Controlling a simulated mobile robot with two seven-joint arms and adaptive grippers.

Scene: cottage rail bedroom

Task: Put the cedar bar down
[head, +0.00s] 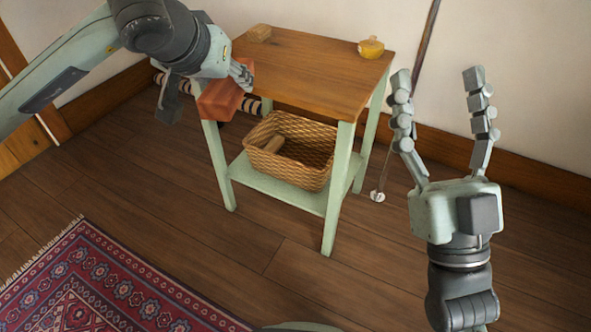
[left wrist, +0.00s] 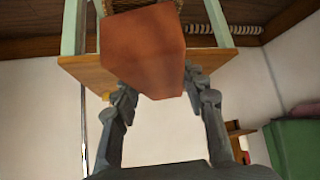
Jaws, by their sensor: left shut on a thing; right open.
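The cedar bar is a reddish-brown block (head: 220,101) beside the left front corner of the small table (head: 310,68), with part of it in front of the table's edge and leg. My left gripper (head: 240,76) is shut on it. The bar also fills the upper middle of the left wrist view (left wrist: 150,48), between the two fingers. No surface is visibly under the bar, but whether it touches the table edge I cannot tell. My right gripper (head: 437,78) is open and empty, fingers up, right of the table.
A patterned rug (head: 90,285) lies at front left.

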